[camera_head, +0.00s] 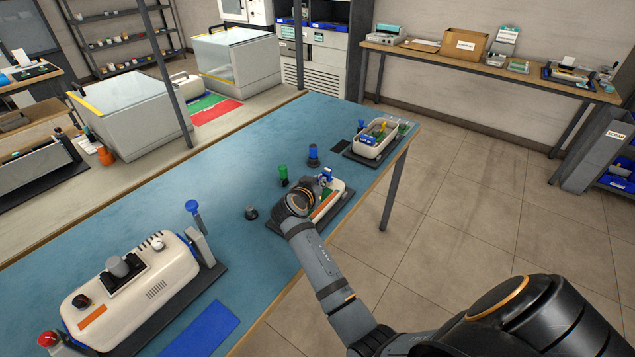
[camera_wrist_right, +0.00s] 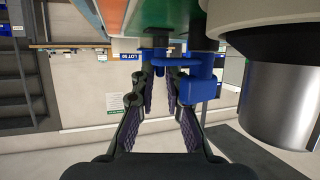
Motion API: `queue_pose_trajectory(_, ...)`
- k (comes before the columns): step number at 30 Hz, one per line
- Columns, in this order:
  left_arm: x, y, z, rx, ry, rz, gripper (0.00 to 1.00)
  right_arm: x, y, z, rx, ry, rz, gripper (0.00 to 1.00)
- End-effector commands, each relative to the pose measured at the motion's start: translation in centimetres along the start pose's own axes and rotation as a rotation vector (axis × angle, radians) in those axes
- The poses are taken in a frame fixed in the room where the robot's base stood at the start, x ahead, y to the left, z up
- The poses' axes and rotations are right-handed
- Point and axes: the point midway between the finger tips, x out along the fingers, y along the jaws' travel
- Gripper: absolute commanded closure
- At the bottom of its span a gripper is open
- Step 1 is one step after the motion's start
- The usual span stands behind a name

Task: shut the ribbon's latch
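A small cream device (camera_head: 337,195) with an orange stripe and a green part stands on a dark base near the table's right edge. Small blue parts (camera_head: 326,174) show at its far end. My right gripper (camera_wrist_right: 160,78) is at this end, mostly hidden by its own wrist in the head view. In the right wrist view its two fingers are apart, with a clear gap. A blue post (camera_wrist_right: 160,57) shows between the fingertips, and a blue clip-like piece (camera_wrist_right: 198,86) is beside the right finger. I cannot tell whether they touch, nor which is the latch. My left gripper is out of view.
A green-topped peg (camera_head: 283,173), a blue-topped peg (camera_head: 313,155) and a dark knob (camera_head: 251,213) stand near the device. A cream tray (camera_head: 376,143) of parts is beyond. A larger cream machine (camera_head: 135,295) is at lower left. The blue tabletop between (camera_head: 190,185) is clear.

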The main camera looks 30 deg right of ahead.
Motion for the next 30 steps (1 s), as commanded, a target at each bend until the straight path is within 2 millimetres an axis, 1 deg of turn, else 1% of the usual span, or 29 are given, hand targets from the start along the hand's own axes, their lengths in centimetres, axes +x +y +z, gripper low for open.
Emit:
queue_pose_trajectory(8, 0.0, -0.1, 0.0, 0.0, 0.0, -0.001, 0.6, 0.0, 0.0, -0.1, 0.0, 0.003, -0.001, 0.81)
queue_pose_trajectory(11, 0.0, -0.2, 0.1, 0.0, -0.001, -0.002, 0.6, -0.2, 0.0, -0.7, 0.002, 0.004, -0.001, 0.81)
queue_pose_trajectory(14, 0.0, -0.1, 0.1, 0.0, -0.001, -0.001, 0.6, -0.8, -0.1, -2.2, 0.004, 0.006, -0.002, 0.81)
queue_pose_trajectory(18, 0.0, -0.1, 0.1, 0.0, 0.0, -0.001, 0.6, -2.1, -0.1, -5.2, 0.005, 0.006, -0.002, 0.81)
queue_pose_trajectory(21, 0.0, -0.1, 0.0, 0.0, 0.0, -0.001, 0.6, -2.9, -0.1, -7.0, 0.005, 0.004, -0.002, 0.81)
queue_pose_trajectory(24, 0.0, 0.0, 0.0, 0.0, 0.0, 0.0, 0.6, -3.4, -0.1, -8.4, 0.003, 0.004, -0.002, 0.81)
queue_pose_trajectory(27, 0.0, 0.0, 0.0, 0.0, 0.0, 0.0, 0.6, -3.8, 0.0, -9.0, 0.001, 0.001, 0.0, 0.81)
queue_pose_trajectory(30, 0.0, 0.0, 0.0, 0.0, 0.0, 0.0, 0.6, -3.9, 0.0, -9.3, 0.0, 0.001, -0.001, 0.81)
